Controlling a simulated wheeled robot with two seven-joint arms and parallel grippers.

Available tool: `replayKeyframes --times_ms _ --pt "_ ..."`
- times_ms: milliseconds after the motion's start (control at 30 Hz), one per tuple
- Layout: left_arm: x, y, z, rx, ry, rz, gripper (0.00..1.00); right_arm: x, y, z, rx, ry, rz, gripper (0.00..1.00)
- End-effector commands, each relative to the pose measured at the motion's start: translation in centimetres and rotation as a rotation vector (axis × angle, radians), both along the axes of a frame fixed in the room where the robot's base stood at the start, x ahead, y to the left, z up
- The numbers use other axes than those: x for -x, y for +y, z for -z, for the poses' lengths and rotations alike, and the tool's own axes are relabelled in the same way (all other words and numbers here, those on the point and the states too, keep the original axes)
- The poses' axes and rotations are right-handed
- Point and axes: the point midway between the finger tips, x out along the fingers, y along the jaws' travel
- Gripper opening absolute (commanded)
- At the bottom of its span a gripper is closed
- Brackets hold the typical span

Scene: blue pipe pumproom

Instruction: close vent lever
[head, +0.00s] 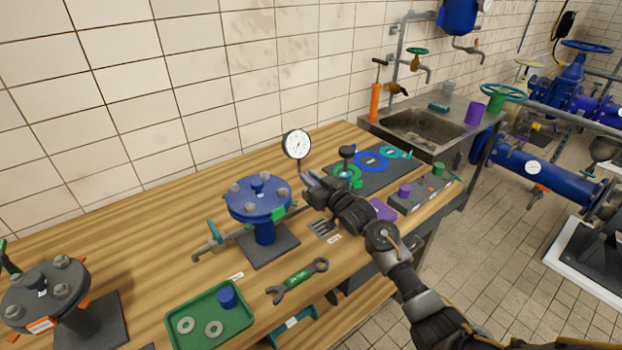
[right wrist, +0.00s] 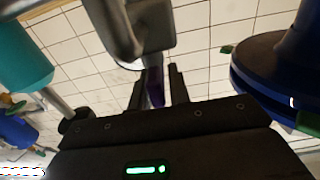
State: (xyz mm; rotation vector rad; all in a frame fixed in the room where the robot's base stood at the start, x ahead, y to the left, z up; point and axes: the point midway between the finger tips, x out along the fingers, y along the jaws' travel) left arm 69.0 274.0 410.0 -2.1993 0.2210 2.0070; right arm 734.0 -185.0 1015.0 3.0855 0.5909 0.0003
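The blue flanged vessel (head: 258,200) stands on a dark plate on the workbench, with a pressure gauge (head: 297,145) on a pipe at its right. My right gripper (head: 312,184) is beside this pipe, to the right of the vessel. In the right wrist view, its two fingers (right wrist: 158,88) are apart, with a narrow purple piece (right wrist: 155,90) between them; it looks like a lever handle. I cannot tell whether a finger touches it. The blue flange (right wrist: 262,75) is at the right there. The gripper hides the lever's base in the head view. My left gripper is out of view.
A green tray (head: 210,318) with washers, a wrench (head: 297,281) and a second, dark flanged vessel (head: 45,295) are on the workbench (head: 140,235). A dark mat (head: 372,182) with coloured rings lies behind my right gripper. A sink (head: 425,128) stands beyond.

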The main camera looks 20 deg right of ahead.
Motion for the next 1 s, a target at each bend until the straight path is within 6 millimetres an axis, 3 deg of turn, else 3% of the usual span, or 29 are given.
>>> replayKeyframes --times_ms 133,533,1000 --pt "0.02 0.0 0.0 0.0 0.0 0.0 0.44 0.01 -0.03 0.01 0.0 0.0 0.0 0.0" --pt "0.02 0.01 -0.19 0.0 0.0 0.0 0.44 0.05 0.09 -0.05 -0.002 0.001 0.056 0.0" --pt "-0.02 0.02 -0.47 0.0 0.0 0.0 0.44 0.04 0.18 -0.02 -0.003 0.002 0.363 0.0"
